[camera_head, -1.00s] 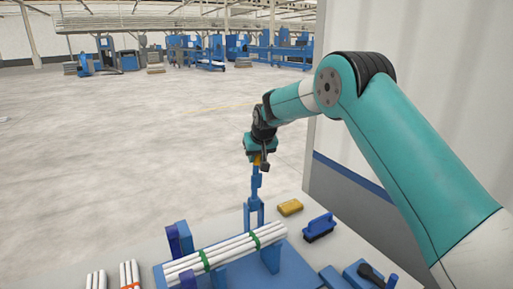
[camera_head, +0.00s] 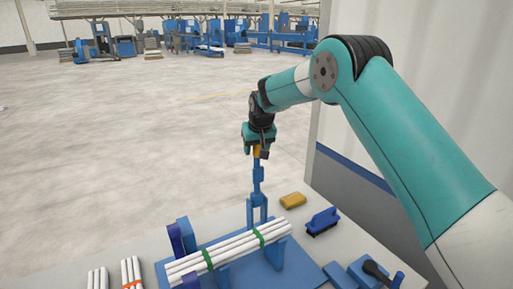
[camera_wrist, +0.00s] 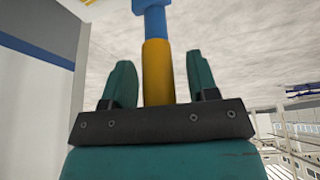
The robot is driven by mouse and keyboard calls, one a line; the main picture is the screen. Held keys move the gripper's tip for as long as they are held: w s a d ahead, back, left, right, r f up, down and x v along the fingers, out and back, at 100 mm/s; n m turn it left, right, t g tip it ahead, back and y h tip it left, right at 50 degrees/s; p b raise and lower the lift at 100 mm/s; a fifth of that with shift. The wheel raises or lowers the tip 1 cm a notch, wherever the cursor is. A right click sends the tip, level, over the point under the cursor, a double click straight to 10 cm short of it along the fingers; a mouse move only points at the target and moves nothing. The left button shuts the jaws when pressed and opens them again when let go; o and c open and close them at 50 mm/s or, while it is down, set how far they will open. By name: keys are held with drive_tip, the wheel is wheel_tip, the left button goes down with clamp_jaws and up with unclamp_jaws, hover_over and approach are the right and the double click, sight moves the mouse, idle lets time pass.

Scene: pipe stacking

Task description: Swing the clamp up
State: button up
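The clamp (camera_head: 258,173) stands up at the far side of the blue fixture, its blue arm rising from a forked blue base. Its yellow handle (camera_wrist: 157,75) is at the upper end, under my gripper (camera_head: 259,148). In the wrist view, my gripper (camera_wrist: 160,82) has its two teal fingers apart, one on each side of the handle. A gap shows on both sides, so the handle is between the fingers but not gripped. A bundle of white pipes (camera_head: 230,251) with green bands lies across the fixture's blue supports, below the clamp.
The blue fixture base (camera_head: 290,275) sits on a pale table. A yellow sponge (camera_head: 293,200) and a blue brush (camera_head: 322,221) lie to its right. More white pipes (camera_head: 131,268) are at lower left. A blue block with a black-knobbed lever (camera_head: 372,271) is at lower right.

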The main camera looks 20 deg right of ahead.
drive_tip(key=shift+s+r, duration=0.1)
drive_tip(key=b+v, duration=0.6)
drive_tip(key=v, duration=1.1)
drive_tip(key=shift+a+r, duration=0.1)
